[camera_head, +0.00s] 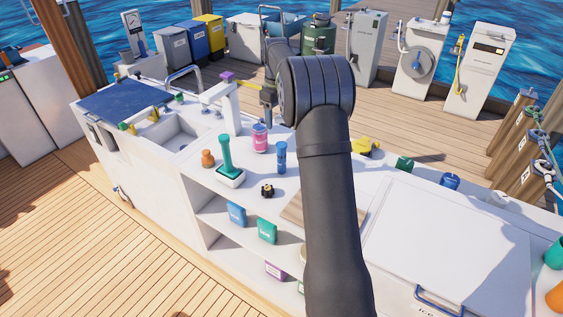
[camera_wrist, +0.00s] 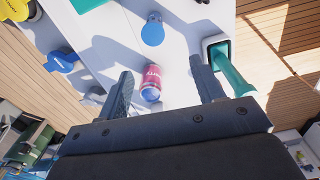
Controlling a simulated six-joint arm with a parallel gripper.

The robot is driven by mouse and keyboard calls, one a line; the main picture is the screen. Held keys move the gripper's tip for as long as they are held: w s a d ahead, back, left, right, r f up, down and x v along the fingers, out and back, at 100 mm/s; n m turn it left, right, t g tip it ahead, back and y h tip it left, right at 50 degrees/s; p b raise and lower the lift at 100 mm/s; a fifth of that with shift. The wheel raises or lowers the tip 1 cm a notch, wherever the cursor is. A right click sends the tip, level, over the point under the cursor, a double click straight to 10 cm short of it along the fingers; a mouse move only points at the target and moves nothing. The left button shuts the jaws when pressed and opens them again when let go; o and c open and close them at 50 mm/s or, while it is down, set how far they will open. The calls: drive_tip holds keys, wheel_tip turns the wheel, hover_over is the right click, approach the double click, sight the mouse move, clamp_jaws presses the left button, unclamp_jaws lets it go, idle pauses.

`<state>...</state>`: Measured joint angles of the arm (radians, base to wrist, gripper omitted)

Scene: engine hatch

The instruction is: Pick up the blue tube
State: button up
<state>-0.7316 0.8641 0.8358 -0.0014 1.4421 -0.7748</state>
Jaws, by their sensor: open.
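The blue tube (camera_head: 281,157) stands upright on the white counter, just left of my dark arm in the head view. What looks like the same tube (camera_wrist: 153,31) shows near the top of the wrist view, beyond the fingertips. My gripper (camera_wrist: 165,83) is open and empty above the counter, its two fingers wide apart. A pink bottle (camera_head: 260,138) stands beside the tube; in the wrist view this bottle (camera_wrist: 152,76) shows between the fingers. My gripper touches neither. In the head view my arm partly hides the gripper.
A teal-handled brush in a white holder (camera_head: 229,170) stands left of the tube, near the right finger in the wrist view. An orange bottle (camera_head: 208,158) and a small dark knob-like item (camera_head: 267,190) are close by. A tall white faucet-like post (camera_head: 226,108) rises behind.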

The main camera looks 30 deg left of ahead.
sight(278, 144)
wheel_tip(278, 144, down, 10)
drive_tip(key=shift+r, duration=0.1)
drive_tip(key=shift+w+d+f, duration=0.15)
drive_tip(key=shift+d+f, duration=0.05)
drive_tip(key=shift+f, duration=0.65)
drive_tip(key=shift+w+d+f, duration=0.1)
drive_tip(key=shift+d+f, duration=0.1)
drive_tip(key=shift+f, duration=0.7)
drive_tip(key=shift+w+d+f, duration=0.15)
drive_tip(key=shift+d+f, duration=0.05)
drive_tip(key=shift+f, duration=0.65)
drive_tip(key=c, duration=1.2)
